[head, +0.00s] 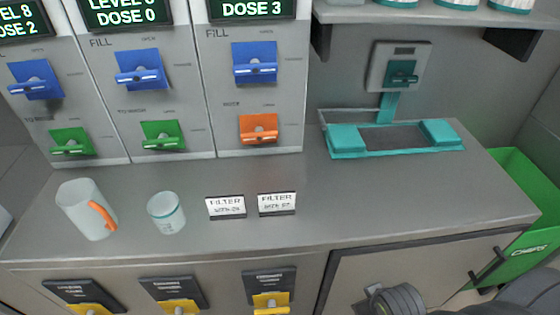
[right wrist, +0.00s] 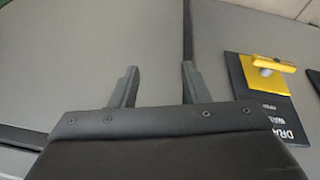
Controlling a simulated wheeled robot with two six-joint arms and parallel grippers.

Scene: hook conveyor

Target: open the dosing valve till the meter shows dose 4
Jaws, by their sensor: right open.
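Three grey panels stand at the back left with green-lit meters. The left meter (head: 22,20) reads dose 2, the middle meter (head: 125,12) dose 0 and the right meter (head: 251,9) dose 3. Each has a blue valve handle, such as the right one (head: 255,63). Below are a left green handle (head: 71,142), a middle green handle (head: 162,135) and a right orange handle (head: 259,129). Their small labels are hard to read. My right gripper (right wrist: 159,78) is open and empty, away from these valves. My left gripper is not in view.
On the counter (head: 330,195) are a white jug (head: 83,208), a white cup (head: 167,213) and two filter signs (head: 226,207). A teal rack (head: 390,137) is at the right. A yellow handle (right wrist: 266,64) on a black plate is right of my right gripper. A green bin (head: 530,210) is far right.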

